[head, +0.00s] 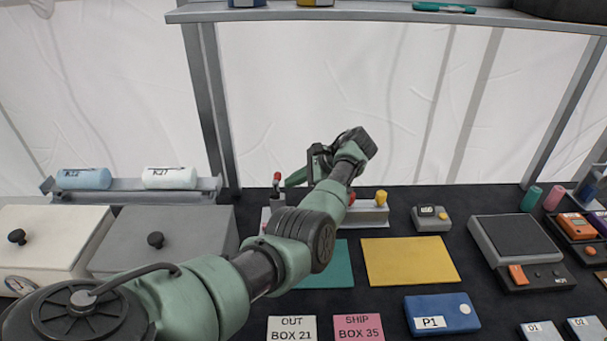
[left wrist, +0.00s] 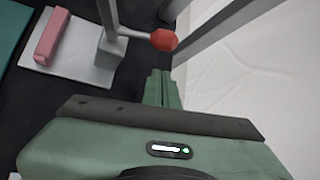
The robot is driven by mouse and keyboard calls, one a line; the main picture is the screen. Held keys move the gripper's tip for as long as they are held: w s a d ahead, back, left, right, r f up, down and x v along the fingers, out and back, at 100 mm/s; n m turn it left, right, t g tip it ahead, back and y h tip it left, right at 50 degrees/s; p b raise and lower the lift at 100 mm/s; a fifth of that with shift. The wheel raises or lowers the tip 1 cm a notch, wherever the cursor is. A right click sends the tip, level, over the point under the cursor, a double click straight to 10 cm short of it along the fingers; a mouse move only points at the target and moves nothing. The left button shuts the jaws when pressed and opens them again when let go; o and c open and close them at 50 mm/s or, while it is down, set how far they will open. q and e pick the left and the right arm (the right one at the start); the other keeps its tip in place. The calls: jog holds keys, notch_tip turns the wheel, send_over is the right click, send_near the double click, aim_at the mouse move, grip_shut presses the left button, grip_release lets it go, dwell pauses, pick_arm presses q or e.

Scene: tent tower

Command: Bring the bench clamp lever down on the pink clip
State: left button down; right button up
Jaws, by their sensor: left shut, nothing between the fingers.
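The bench clamp's lever, with a red knob (head: 277,177), stands raised at the back of the table in the head view. The red knob (left wrist: 163,40) also shows in the left wrist view, on a rod from a grey block (left wrist: 111,50). The pink clip (left wrist: 52,37) lies on the clamp's pale plate (left wrist: 75,63), apart from the knob.
A fixture with red and yellow knobs (head: 381,198) stands right of the clamp. A teal mat (head: 336,268) and a yellow mat (head: 410,261) lie in front. Grey posts (head: 211,105) and a shelf (head: 390,13) stand behind; lidded boxes (head: 160,243) are at left.

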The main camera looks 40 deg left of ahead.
pick_arm(q)
jog(key=shift+s+r+p, duration=0.55)
jog(key=shift+s+r, duration=0.2)
jog(key=shift+r, duration=0.35)
jog(key=shift+a, duration=0.1)
